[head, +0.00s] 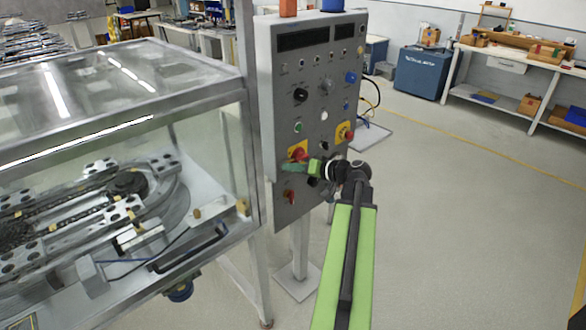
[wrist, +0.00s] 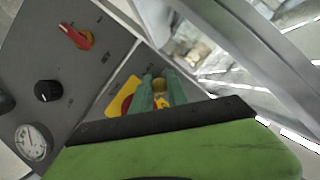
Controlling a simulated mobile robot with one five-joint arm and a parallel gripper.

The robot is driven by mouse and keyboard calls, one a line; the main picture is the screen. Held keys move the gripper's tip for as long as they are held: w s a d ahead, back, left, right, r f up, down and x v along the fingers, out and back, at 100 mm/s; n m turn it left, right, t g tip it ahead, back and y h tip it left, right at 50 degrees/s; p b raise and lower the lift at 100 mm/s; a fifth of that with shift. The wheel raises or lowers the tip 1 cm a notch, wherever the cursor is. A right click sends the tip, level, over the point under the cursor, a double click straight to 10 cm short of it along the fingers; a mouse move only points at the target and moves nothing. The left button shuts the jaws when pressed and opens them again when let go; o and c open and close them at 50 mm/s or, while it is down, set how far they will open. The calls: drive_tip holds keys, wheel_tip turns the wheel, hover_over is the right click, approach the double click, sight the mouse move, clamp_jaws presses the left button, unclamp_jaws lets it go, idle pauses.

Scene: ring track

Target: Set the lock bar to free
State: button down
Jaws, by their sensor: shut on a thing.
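My gripper shows in the head view (head: 294,168) at the lower left of the grey control panel (head: 290,95). In the wrist view its two teal fingers (wrist: 161,90) are closed around a small brass-coloured piece (wrist: 159,86), mostly hidden between them. I cannot tell whether this piece is part of the lock bar. A red switch handle (head: 290,196) sits low on the panel, below my gripper. It also shows in the wrist view (wrist: 76,36), lying slantwise on its dial; its label is too small to read.
A red button on a yellow plate (head: 298,152) is close above my fingers, with a second one (head: 346,132) to the right. A black knob (wrist: 47,90) and a gauge (wrist: 32,140) are nearby. The glazed case (head: 120,130) stands close on the left. Open floor lies right.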

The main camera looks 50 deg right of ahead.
drive_tip(key=shift+a, duration=0.9)
drive_tip(key=c, duration=1.3)
unclamp_jaws()
drive_tip(key=p+v, duration=0.5)
drive_tip(key=v, duration=1.2)
drive_tip(key=shift+s+d+r, duration=0.1)
drive_tip(key=shift+s+r, duration=0.05)
